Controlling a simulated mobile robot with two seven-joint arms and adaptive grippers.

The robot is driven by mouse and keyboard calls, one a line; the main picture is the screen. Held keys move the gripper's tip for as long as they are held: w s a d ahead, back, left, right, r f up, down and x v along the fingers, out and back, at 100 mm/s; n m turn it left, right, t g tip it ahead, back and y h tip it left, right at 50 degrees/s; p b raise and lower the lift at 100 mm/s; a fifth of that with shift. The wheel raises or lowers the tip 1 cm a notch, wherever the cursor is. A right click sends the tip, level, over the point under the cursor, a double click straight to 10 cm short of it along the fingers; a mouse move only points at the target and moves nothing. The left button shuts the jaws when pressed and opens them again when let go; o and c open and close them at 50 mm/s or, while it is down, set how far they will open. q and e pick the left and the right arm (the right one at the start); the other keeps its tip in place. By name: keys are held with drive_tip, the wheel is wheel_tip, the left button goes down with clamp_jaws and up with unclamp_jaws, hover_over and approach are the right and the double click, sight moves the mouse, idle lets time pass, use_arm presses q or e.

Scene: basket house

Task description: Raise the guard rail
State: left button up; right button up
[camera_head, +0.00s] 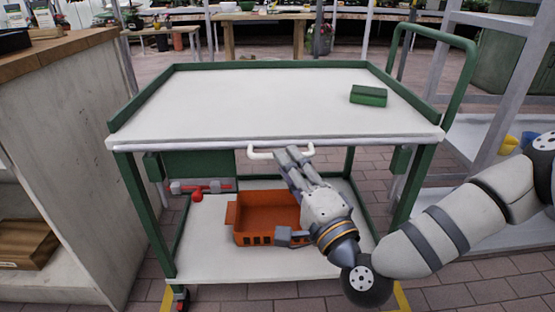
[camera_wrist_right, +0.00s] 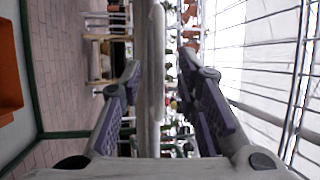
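The cart's top (camera_head: 260,95) has raised green rims on its left, back and right sides. Its front side has no raised rim, only a pale bar (camera_head: 200,145) along the edge. I cannot tell which part is the movable guard rail. A white handle (camera_head: 262,155) sticks out at the middle of the front edge. My right gripper (camera_head: 293,156) is at the handle's right part. In the right wrist view its fingers (camera_wrist_right: 158,80) are spread, with a pale bar (camera_wrist_right: 155,50) running between them and gaps visible. My left gripper is not in view.
A green block (camera_head: 368,96) lies on the top. An orange crate (camera_head: 265,212) stands on the lower shelf (camera_head: 215,262). A red ball (camera_head: 197,196) shows below the front left. A wooden-topped counter (camera_head: 65,130) is close on the left; a grey rack (camera_head: 510,90) is right.

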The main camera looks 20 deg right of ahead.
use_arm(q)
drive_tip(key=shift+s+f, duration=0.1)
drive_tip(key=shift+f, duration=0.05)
use_arm(e)
drive_tip(key=shift+x, duration=2)
clamp_jaws()
